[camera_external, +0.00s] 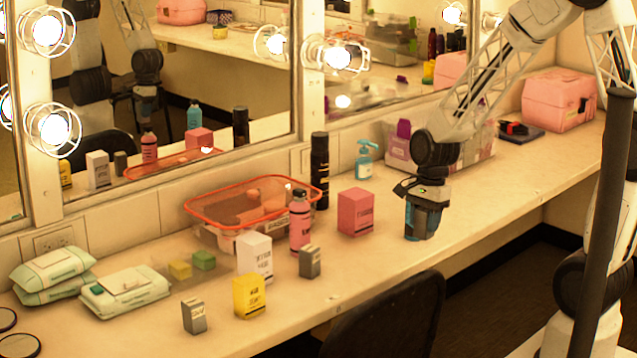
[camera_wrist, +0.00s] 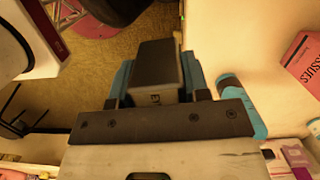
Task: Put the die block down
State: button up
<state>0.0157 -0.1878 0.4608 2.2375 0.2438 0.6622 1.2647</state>
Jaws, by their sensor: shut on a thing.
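The die block shows in the wrist view as a dark grey block (camera_wrist: 157,68) with a small mark on its near end. My gripper (camera_wrist: 158,88) is shut on it, with a blue finger on each side. In the external view my gripper (camera_external: 423,222) points down at the front part of the counter (camera_external: 480,212), right of the pink box (camera_external: 356,212). The block is hard to tell from the dark fingers there. In the wrist view brown floor shows around the block's far end, and the counter lies to its right. I cannot tell its height.
Two small grey boxes (camera_external: 310,261) (camera_external: 194,315), a yellow box (camera_external: 250,296), a white box (camera_external: 254,257) and a pink bottle (camera_external: 300,221) stand left. A clear bin (camera_external: 470,150) stands behind my gripper. A chair (camera_external: 385,318) is in front. Mirrors repeat several things.

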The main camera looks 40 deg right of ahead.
notch_tip(320, 180, up, 12)
jog(key=shift+f, duration=0.2)
jog(key=shift+w+d+r, duration=0.1)
jog(key=shift+w+d, duration=0.1)
jog(key=shift+w, duration=0.1)
jog(key=w+d+m, duration=0.1)
jog(key=w+d, duration=2)
jog(key=d, duration=0.5)
notch_tip(320, 180, down, 11)
jog(key=shift+w, duration=0.2)
jog(key=shift+f, duration=3.25)
